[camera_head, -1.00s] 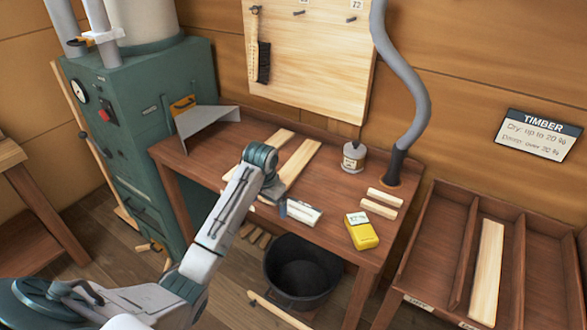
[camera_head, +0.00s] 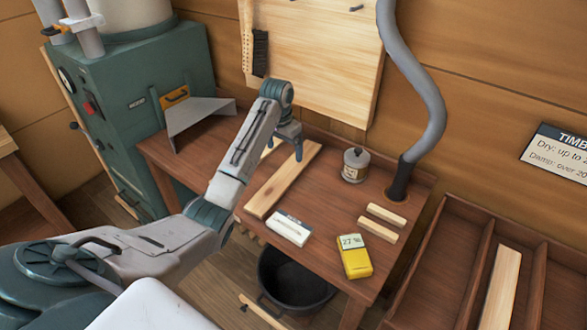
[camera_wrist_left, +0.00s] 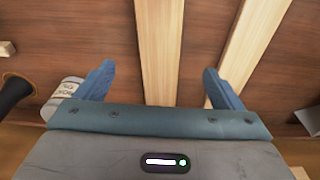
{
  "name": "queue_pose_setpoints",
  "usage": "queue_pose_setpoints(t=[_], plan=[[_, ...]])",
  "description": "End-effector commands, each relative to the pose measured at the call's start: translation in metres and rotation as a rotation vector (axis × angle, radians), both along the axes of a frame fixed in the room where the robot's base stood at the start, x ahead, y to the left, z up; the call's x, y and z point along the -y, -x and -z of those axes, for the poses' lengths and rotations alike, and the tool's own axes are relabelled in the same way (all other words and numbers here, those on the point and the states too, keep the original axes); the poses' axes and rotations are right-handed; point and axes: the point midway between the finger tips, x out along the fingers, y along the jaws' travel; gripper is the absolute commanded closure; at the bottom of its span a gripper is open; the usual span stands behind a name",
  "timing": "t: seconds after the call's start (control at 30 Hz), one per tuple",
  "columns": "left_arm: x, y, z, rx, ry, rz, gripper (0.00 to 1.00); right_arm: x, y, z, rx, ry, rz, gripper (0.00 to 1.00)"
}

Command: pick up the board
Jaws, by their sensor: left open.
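Two pale boards lie on the brown workbench (camera_head: 330,208). The longer-showing board (camera_head: 275,190) runs from the bench's front edge toward the back; the other board (camera_head: 266,150) is mostly hidden behind my left arm. My left gripper (camera_head: 291,143) is open and empty above the far end of the first board. In the left wrist view, my left gripper (camera_wrist_left: 155,82) has this board (camera_wrist_left: 160,45) between its spread fingers, touching neither. The second board (camera_wrist_left: 252,40) passes by the right finger. The height gap is hard to tell. My right gripper is not in view.
A can (camera_head: 355,165) and a hose (camera_head: 425,105) stand at the bench's right back. A white block (camera_head: 290,229), a yellow meter (camera_head: 354,256) and two short sticks (camera_head: 385,218) lie toward the front right. A metal hood (camera_head: 195,118) is at left; a black bucket (camera_head: 290,285) stands below.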

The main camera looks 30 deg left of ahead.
Motion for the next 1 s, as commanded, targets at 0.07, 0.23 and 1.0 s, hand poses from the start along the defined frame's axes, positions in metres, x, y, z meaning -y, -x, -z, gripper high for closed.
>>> queue_pose_setpoints(t=[0.07,0.23,1.0], plan=[[0.001,0.0,0.013,-0.006,0.003,0.0,0.11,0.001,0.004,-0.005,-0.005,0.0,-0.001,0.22],[0.001,-0.004,0.038,-0.005,0.002,-0.001,0.11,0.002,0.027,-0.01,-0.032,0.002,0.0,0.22],[0.001,-0.014,0.1,-0.002,0.0,0.001,0.11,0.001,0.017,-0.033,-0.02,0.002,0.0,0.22]])
